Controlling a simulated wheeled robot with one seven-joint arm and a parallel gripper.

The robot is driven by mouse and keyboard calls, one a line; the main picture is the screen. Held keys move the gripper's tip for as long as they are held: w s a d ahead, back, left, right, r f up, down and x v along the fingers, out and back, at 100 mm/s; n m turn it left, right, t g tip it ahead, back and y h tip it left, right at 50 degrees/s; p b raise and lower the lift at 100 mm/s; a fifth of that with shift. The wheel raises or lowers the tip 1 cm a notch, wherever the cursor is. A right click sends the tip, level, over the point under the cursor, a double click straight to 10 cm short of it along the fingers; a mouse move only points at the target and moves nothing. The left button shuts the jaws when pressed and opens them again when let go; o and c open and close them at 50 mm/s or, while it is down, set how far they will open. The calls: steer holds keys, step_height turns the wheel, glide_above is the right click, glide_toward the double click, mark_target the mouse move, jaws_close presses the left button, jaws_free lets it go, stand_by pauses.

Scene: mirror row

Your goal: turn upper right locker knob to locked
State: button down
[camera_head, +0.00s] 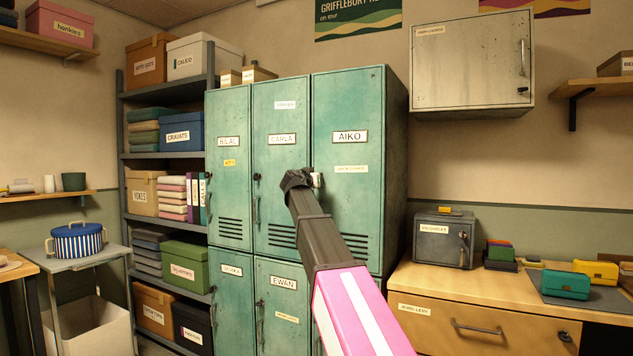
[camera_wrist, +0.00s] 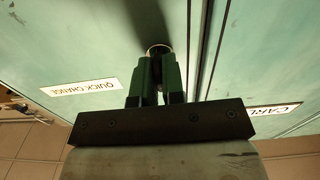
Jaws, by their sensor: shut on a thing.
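The upper right locker (camera_head: 349,105), a green metal door marked AIKO with a small label below the name, is closed. My gripper (camera_head: 314,180) is at the left edge of this door, at knob height. In the wrist view, which shows the labels upside down, my gripper (camera_wrist: 158,72) is shut on the locker knob. Only the knob's round rim (camera_wrist: 159,48) shows past the fingers. The fingers hide the rest, so I cannot tell which way the knob points.
The CARLA locker (camera_head: 281,165) is just to the left, with its own knob and handle. A grey wall cabinet (camera_head: 470,65) hangs at the right. Below it a wooden counter (camera_head: 420,285) bears a small metal box (camera_head: 440,240). Shelves with boxes stand at the left.

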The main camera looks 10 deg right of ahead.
steer(key=shift+m, duration=0.3)
stand_by(0.4)
steer(key=c, duration=1.2)
jaws_free()
steer(key=v, duration=1.1)
